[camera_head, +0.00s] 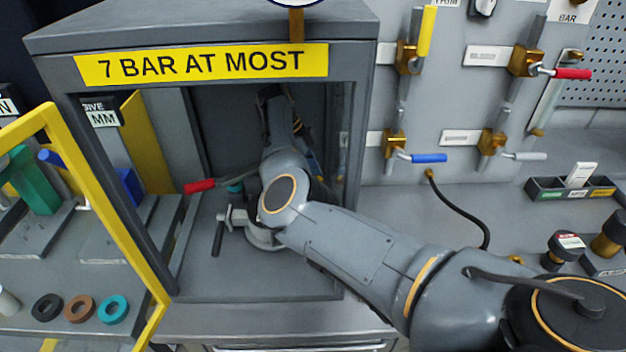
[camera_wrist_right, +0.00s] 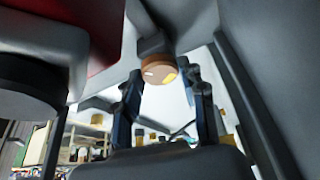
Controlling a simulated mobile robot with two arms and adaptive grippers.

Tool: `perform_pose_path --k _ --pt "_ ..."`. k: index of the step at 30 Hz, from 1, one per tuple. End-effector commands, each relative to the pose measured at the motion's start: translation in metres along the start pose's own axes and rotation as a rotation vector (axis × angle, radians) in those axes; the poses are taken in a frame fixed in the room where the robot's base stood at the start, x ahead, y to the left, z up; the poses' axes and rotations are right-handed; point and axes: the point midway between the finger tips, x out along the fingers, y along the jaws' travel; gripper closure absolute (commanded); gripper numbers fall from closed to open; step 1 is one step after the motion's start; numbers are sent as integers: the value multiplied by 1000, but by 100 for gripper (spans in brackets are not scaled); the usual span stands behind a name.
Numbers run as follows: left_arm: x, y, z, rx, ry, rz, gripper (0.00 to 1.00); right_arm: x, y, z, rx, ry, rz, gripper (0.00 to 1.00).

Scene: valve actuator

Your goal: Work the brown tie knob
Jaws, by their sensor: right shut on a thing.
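The brown knob (camera_wrist_right: 158,68) shows in the right wrist view, a round orange-brown cap with a pale mark and a yellow mark on its face, on a grey mount. My right gripper (camera_wrist_right: 160,77) has one dark finger on each side of it and is shut on it. In the head view my right arm reaches into the grey cabinet (camera_head: 350,60), and the right gripper (camera_head: 274,98) is deep inside, partly in shadow. The knob cannot be made out there. My left gripper is in neither view.
A red-handled lever (camera_head: 200,186) and a grey clamp-like fitting (camera_head: 262,236) sit close to my forearm inside the cabinet. A yellow frame (camera_head: 150,265) stands at the left opening. Valves with coloured handles (camera_head: 428,158) are on the wall panel to the right.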

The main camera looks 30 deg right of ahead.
Motion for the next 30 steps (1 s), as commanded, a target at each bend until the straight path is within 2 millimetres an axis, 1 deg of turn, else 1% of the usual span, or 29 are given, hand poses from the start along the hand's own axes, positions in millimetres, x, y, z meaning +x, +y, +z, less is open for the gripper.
perform_pose_path --k 5,6,9,17,20,23,26,30 --pt "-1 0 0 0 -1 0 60 0 0 0 -2 0 0 90" --pt "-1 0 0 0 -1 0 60 0 0 0 -3 0 0 55" --pt "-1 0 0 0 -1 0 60 0 0 0 -3 0 -1 36" --pt "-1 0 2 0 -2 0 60 0 0 0 -4 0 -1 36" --pt "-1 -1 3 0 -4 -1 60 -3 0 0 -4 -1 -1 36" --pt "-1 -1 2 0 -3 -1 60 -13 0 1 -5 -2 -2 36" --pt "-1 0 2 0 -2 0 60 -32 0 0 -5 -2 -4 36" --pt "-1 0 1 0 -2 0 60 -65 0 0 -5 -3 -4 36"
